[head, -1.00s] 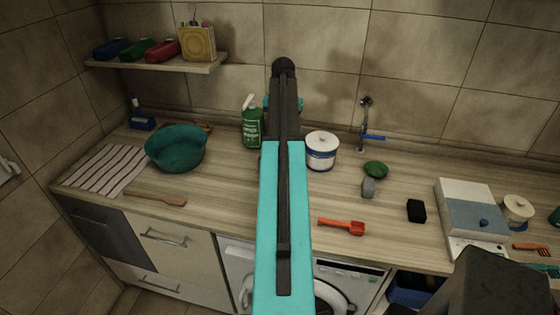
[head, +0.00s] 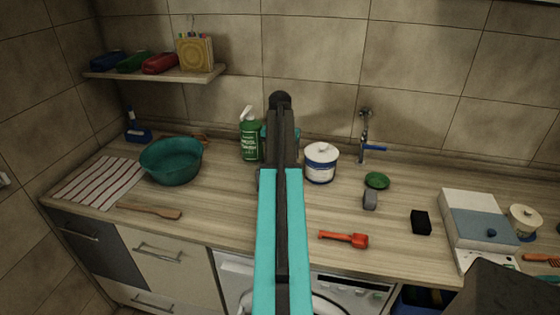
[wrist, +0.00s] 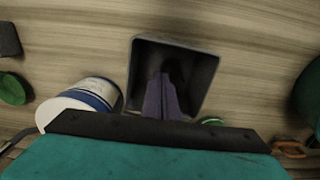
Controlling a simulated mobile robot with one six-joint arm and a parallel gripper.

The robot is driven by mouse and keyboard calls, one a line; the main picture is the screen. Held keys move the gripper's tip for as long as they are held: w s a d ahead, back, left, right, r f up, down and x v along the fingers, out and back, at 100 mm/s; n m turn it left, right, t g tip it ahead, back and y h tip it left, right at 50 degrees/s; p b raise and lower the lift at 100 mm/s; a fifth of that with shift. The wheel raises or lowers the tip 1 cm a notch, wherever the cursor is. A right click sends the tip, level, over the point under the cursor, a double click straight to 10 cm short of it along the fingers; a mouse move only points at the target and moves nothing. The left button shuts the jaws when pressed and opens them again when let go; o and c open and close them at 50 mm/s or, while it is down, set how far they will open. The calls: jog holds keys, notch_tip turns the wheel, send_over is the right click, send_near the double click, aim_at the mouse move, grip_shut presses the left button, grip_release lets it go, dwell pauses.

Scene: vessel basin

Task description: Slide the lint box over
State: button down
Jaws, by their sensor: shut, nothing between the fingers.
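The lint box, as far as I can tell, is the dark grey open-topped box (wrist: 134,76) in the wrist view. It stands on the wooden worktop. My gripper (wrist: 164,82) shows as two purplish fingers held together, with nothing between them. The fingertips point into the box's opening, over its dark inside. I cannot tell whether they touch a wall or the bottom. In the head view my arm hides both the box and my gripper.
A white tub with a blue band (head: 320,164) stands close by the box, left of it in the wrist view (wrist: 88,98). A green bottle (head: 250,140), teal basin (head: 171,162), red scoop (head: 345,240) and scale (head: 478,222) stand around. Worktop beyond the box looks clear in the wrist view.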

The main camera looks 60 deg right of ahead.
notch_tip(320, 180, down, 2)
jog(key=shift+f+b, duration=0.15)
jog(key=shift+b, duration=0.4)
jog(key=shift+s+a+r, duration=0.1)
jog(key=shift+a+r, duration=0.1)
jog(key=shift+a, duration=0.3)
jog(key=shift+s+a+r, duration=0.1)
jog(key=shift+s+a, duration=0.15)
jog(key=shift+a, duration=0.5)
jog(key=shift+s+a, duration=0.2)
jog(key=shift+a, duration=0.5)
jog(key=shift+s+a, duration=0.1)
